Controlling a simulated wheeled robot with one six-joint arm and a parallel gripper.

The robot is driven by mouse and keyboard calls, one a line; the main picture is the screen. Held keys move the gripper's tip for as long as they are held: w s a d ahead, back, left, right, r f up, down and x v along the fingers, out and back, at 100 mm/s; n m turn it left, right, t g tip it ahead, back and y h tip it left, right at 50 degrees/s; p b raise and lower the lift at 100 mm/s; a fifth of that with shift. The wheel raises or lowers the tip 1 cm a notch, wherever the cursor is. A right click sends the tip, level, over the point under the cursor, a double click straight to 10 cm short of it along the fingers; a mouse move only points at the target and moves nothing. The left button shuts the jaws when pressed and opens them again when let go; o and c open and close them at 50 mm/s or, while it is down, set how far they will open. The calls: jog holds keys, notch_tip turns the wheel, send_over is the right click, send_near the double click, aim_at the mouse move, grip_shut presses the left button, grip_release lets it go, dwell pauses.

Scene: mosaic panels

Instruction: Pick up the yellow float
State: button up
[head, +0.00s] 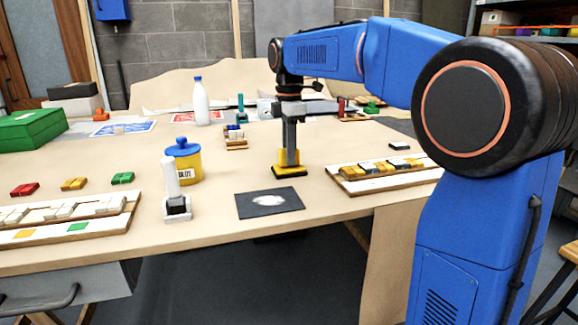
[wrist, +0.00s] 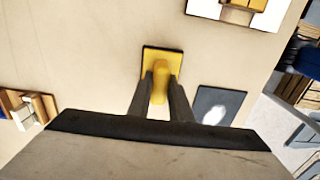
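My gripper (head: 290,150) points straight down over the float. In the wrist view my gripper's two dark fingers (wrist: 161,80) stand on either side of the handle, which nearly fills the gap between them. I cannot tell whether the fingers press on the handle. Part of the float is hidden by the fingers.
A black mat (head: 256,208) with a white patch lies at the front edge. A yellow tub with a blue lid (head: 186,160) and a white-handled tool (head: 174,190) stand left. A tray of tiles (head: 352,185) lies close on the right. A white bottle (head: 200,103) stands behind.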

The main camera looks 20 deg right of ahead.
grip_shut()
notch_tip(320, 180, up, 10)
dwell(0.5)
jog(key=shift+c, duration=1.4)
grip_release()
jog(key=shift+d, duration=0.1)
